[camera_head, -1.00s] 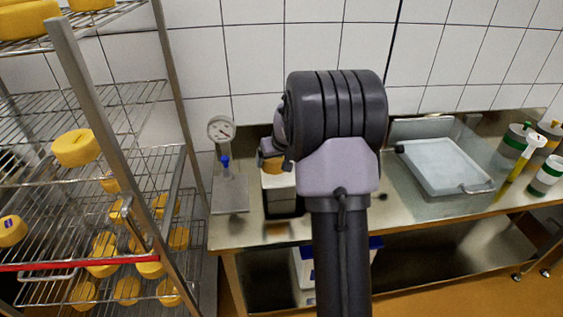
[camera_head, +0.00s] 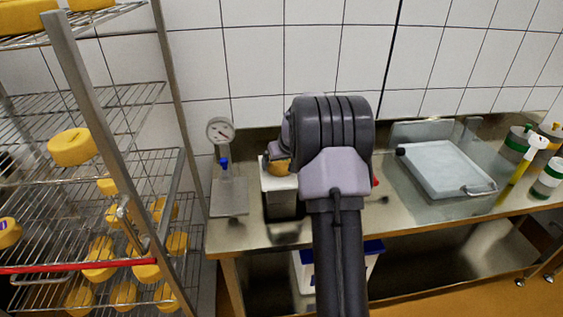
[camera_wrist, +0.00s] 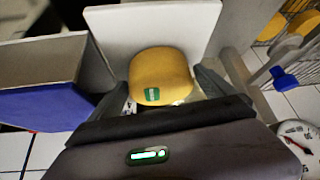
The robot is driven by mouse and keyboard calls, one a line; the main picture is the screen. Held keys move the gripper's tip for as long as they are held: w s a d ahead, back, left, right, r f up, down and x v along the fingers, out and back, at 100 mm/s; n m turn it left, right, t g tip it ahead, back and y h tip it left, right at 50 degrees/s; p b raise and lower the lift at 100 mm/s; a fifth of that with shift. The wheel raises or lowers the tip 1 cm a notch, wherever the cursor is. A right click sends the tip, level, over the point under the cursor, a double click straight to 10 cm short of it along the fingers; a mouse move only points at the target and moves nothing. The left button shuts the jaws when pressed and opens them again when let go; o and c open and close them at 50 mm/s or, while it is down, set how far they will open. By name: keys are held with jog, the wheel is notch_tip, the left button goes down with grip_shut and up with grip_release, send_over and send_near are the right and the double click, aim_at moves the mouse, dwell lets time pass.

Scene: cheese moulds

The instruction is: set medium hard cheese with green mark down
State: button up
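The yellow cheese with a green mark (camera_wrist: 160,72) sits between the two fingers of my gripper (camera_wrist: 163,90) in the wrist view. The fingers press close on its left and right sides, and the green mark faces the camera. A white plate (camera_wrist: 106,25) shows directly behind the cheese. In the head view a small part of the cheese (camera_head: 279,168) shows beside my wrist, at the white top (camera_head: 281,184) of a dark block on the steel table. I cannot tell whether it touches that top. My arm hides the fingers there.
A rack (camera_head: 120,95) with several cheeses stands at the left. A gauge (camera_head: 220,131) on a stand is left of the block. A tray (camera_head: 440,168) and several bottles (camera_head: 516,143) stand at the right of the table. A blue-edged box (camera_head: 373,246) is below.

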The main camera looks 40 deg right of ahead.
jog(key=shift+r, duration=0.1)
jog(key=p+v, duration=0.3)
jog(key=v, duration=0.8)
jog(key=s+a+r+y, duration=0.1)
jog(key=s+a+r, duration=0.25)
jog(key=a, duration=0.45)
jog(key=s+a+r, duration=0.2)
jog(key=a+r, duration=0.2)
jog(key=a, duration=0.3)
jog(key=s+a+r+y, duration=0.1)
jog(key=s+a+r, duration=0.15)
jog(key=a, duration=0.55)
jog(key=s+a+f+y+b, duration=0.1)
jog(key=s+a+f, duration=0.1)
jog(key=s+a, duration=0.5)
jog(key=s+a+f+y+b, duration=0.1)
jog(key=s+a+f, duration=0.1)
jog(key=s+a, duration=0.6)
jog(key=shift+s+b, duration=0.3)
jog(key=shift+s, duration=1.85)
